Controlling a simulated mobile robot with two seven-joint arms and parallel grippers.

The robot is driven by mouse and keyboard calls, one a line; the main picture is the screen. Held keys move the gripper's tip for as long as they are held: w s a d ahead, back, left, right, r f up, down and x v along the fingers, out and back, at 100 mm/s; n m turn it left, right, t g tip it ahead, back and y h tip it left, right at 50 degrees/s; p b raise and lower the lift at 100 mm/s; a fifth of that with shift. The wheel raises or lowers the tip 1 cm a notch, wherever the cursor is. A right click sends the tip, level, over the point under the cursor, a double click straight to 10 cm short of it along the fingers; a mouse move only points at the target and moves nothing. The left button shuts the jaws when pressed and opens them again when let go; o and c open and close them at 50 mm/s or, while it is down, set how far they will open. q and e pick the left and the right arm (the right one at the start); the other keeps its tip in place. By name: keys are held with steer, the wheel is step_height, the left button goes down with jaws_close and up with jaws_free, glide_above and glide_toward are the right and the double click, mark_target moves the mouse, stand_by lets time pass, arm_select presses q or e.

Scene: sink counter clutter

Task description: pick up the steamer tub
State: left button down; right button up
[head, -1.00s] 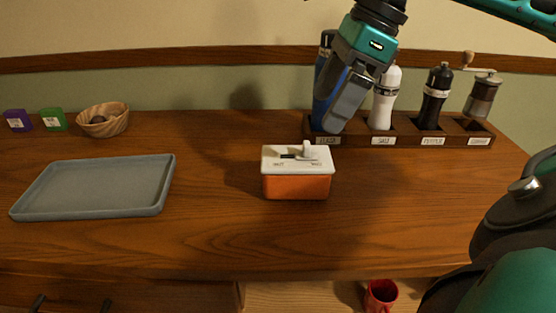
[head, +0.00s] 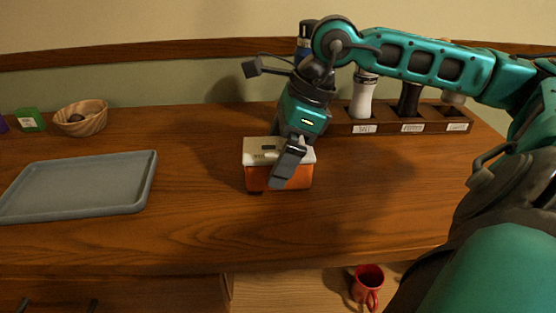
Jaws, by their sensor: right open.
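The steamer tub (head: 258,177) is an orange box with a whitish lid, standing upright on the wooden counter near the middle of the head view. My right gripper (head: 284,175) points down over the tub's right part, with its grey fingers in front of the lid and front wall. It is open, and the tub is not held. Whether a finger touches the tub is hard to tell. The fingers hide part of the lid, including its knob. My left gripper is not in view.
A grey-blue tray (head: 80,187) lies to the left. Behind it are a wooden bowl (head: 82,118) and a green packet (head: 30,119). A wooden rack (head: 388,128) with a white shaker (head: 363,96) stands back right. A red mug (head: 368,284) is below the counter's front edge.

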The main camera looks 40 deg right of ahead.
steer(key=shift+f, duration=0.2)
steer(key=shift+c, duration=0.4)
steer(key=shift+r, duration=0.15)
steer(key=c, duration=1.1)
